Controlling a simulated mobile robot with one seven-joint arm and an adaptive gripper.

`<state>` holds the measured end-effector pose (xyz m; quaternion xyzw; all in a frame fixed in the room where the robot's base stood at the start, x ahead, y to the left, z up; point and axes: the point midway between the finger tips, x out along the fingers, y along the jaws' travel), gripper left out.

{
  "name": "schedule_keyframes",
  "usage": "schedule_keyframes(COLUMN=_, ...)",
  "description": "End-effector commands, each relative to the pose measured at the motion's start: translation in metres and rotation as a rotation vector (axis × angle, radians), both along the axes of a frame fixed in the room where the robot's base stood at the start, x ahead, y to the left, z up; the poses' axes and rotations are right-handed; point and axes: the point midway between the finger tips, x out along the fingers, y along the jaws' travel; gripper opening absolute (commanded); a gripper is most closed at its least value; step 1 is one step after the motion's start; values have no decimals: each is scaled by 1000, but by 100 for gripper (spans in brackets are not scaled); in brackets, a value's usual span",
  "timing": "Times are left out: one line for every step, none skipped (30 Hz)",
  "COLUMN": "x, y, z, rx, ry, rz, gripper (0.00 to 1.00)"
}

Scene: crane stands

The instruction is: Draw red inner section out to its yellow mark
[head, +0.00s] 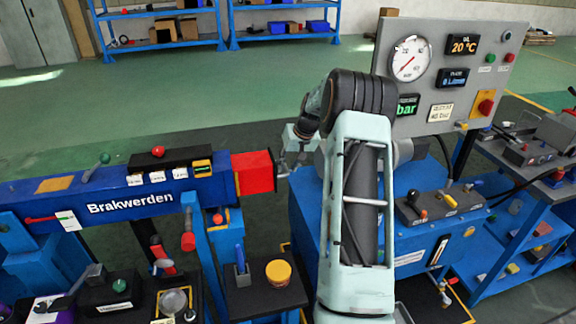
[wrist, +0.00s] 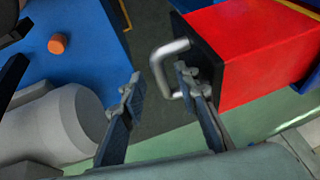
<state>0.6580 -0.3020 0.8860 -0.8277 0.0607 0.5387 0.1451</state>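The red inner section (head: 252,172) sticks a short way out of the right end of the blue beam (head: 60,203) marked "Brakwerden". In the wrist view the red section (wrist: 262,50) has a dark end plate with a metal loop handle (wrist: 158,68). My gripper (wrist: 157,76) is open at the handle. One finger appears to be on the inner side of the handle's bar, the other on the outer side with a visible gap. In the head view my gripper (head: 291,163) is at the red end, partly hidden by my arm. A thin yellow-orange edge shows where red meets blue; I cannot tell whether it is the mark.
A blue cabinet with a grey gauge panel (head: 440,75) stands right of the beam end, close to my arm. Below is a small dark table with a yellow-lidded tin (head: 278,272). Blue shelves (head: 160,40) stand far back; the green floor between is clear.

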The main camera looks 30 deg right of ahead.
Motion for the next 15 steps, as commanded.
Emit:
schedule_keyframes(x=0, y=1, z=0, rx=1, ry=0, rz=0, gripper=29)
schedule_keyframes(x=0, y=1, z=0, rx=1, ry=1, rz=1, gripper=29)
schedule_keyframes(x=0, y=1, z=0, rx=1, ry=1, rz=1, gripper=29)
schedule_keyframes(x=0, y=1, z=0, rx=2, ry=-1, rz=1, gripper=29)
schedule_keyframes(x=0, y=1, z=1, rx=2, ry=-1, rz=1, gripper=29)
schedule_keyframes(x=-1, y=1, z=3, rx=2, ry=-1, rz=1, gripper=29)
schedule_keyframes(x=-2, y=1, z=6, rx=1, ry=-1, rz=0, gripper=29)
schedule_keyframes(x=-3, y=0, z=8, rx=0, ry=-2, rz=0, gripper=29)
schedule_keyframes(x=-5, y=0, z=13, rx=0, ry=-2, rz=0, gripper=29)
schedule_keyframes(x=-7, y=0, z=18, rx=0, ry=-2, rz=0, gripper=29)
schedule_keyframes(x=-9, y=-1, z=22, rx=0, ry=-2, rz=0, gripper=29)
schedule_keyframes(x=-12, y=-2, z=29, rx=-1, ry=-2, rz=0, gripper=29)
schedule_keyframes(x=-15, y=-2, z=36, rx=-2, ry=-3, rz=-1, gripper=29)
schedule_keyframes(x=-17, y=-3, z=42, rx=-2, ry=-3, rz=-1, gripper=29)
schedule_keyframes(x=-21, y=-3, z=50, rx=-2, ry=-3, rz=0, gripper=29)
